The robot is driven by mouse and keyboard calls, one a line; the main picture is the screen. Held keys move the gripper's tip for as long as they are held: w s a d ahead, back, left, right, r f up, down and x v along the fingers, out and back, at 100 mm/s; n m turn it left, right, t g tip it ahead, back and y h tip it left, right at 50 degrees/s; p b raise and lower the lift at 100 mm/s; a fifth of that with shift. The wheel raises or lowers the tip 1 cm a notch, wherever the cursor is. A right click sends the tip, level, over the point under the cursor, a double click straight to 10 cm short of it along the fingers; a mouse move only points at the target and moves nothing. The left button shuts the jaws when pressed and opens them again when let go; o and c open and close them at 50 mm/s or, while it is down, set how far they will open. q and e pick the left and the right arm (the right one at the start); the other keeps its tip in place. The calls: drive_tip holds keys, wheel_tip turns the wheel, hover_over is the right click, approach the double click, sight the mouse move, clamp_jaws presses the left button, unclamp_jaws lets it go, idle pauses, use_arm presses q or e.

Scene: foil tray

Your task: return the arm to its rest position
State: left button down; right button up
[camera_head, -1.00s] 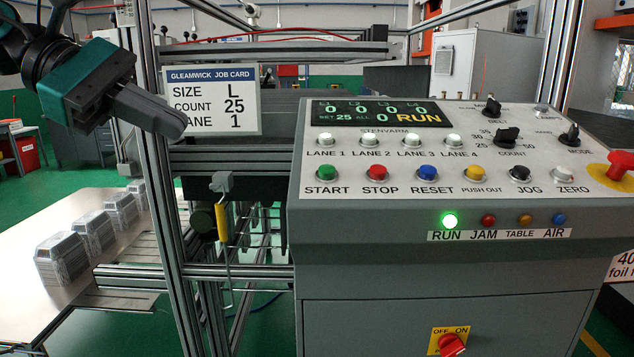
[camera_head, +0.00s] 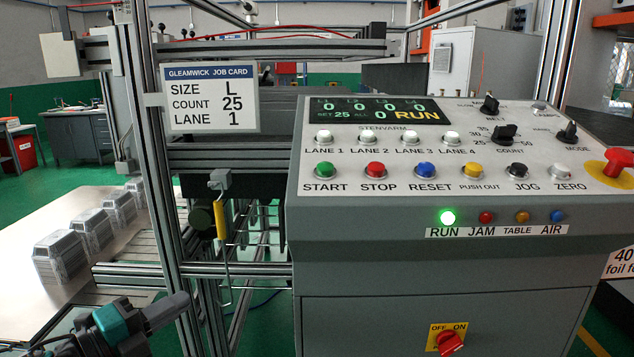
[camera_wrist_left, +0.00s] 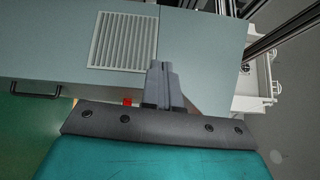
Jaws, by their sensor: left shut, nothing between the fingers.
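My left gripper (camera_head: 168,310) is low at the bottom left of the head view, below the table edge and left of the machine frame. Its dark grey fingers are together with nothing between them. In the left wrist view the closed fingers (camera_wrist_left: 160,85) point at a grey cabinet front with a vent grille (camera_wrist_left: 123,40). The gripper touches nothing that I can see. My right gripper is in neither view.
The control panel (camera_head: 470,185) stands at centre right; its display reads RUN and the green RUN lamp is lit. A job card (camera_head: 210,97) hangs on the metal frame (camera_head: 165,200). Stacked foil trays (camera_head: 60,258) stand on the table (camera_head: 22,310) at left.

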use_arm(q)
drive_tip(key=s+a+f+n+g+y, duration=0.3)
drive_tip(key=s+a+f+n+y, duration=0.25)
drive_tip(key=s+f+n, duration=0.45)
drive_tip(key=s+a+f+n+g+y, duration=0.2)
drive_tip(key=s+a+f+n+y, duration=0.45)
drive_tip(key=f, duration=0.65)
drive_tip(key=s+d+f+n+h, duration=0.1)
drive_tip(key=d+n, duration=0.2)
drive_tip(key=d, duration=0.5)
drive_tip(key=s+d+f+n+t+h, duration=0.1)
drive_tip(key=d+n, duration=0.3)
drive_tip(key=d, duration=0.5)
drive_tip(key=shift+s+d+t+h, duration=0.25)
drive_tip(key=shift+s+t+h, duration=0.05)
drive_tip(key=shift+s, duration=0.35)
drive_tip(key=shift+n, duration=0.25)
